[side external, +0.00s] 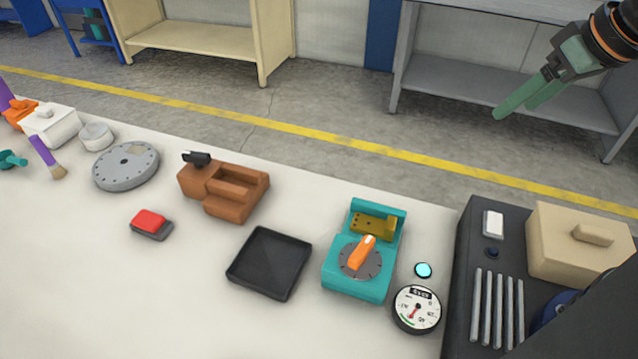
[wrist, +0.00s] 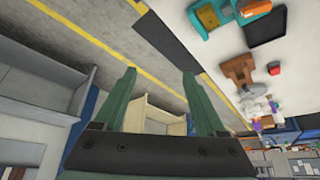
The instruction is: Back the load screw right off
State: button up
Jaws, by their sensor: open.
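A teal fixture (side external: 357,288) stands on the white bench, right of the middle in the side external view. On its front is a grey dial (side external: 374,264) with an orange lever-like knob (side external: 360,252), which I take for the load screw. A brass-coloured block (side external: 373,222) sits in its rear part. A round white gauge (side external: 416,309) with a red needle stands beside it; its numbers are too small to read. The fixture is also at the top of the wrist view (wrist: 206,17). My gripper (side external: 517,110) is open and empty, high up and well away from the fixture, at upper right.
A cyan-lit button (side external: 423,270) is by the gauge. A black tray (side external: 269,263), red button (side external: 149,220) and brown vise (side external: 223,188) lie left of the fixture. A dark cabinet with a beige box (side external: 580,242) stands to its right. Bench between items is clear.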

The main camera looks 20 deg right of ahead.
jog(key=shift+w+a+f, duration=0.1)
jog(key=shift+w+a, duration=0.05)
jog(key=shift+a, duration=0.2)
jog(key=shift+c, duration=0.5)
jog(key=m+g, duration=0.6)
jog(key=m, duration=0.6)
send_over(363, 248)
notch_tip(363, 248, down, 11)
notch_tip(363, 248, down, 12)
jog(key=shift+r, duration=0.1)
jog(key=shift+c, duration=0.3)
grip_shut()
